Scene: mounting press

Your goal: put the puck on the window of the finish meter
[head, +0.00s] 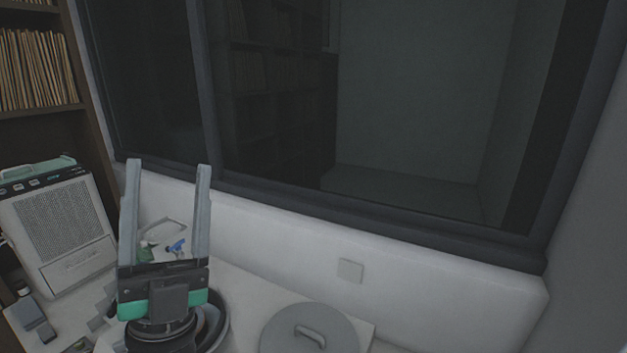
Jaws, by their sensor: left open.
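My left gripper (169,165) is in the lower left of the head view. Its two long grey fingers point up and stand wide apart, with nothing between them. I cannot make out the puck in this view. I cannot pick out the finish meter or its window with certainty either. A small dark grey device (32,315) lies at the lower left edge, too small to identify. My right gripper is not in view.
A white boxy machine (65,235) stands at the left beside a shelf of files (35,65). A round grey lid with a handle (290,332) lies on the white counter at bottom centre. Small blue and green items lie behind my gripper. A wide dark window fills the back.

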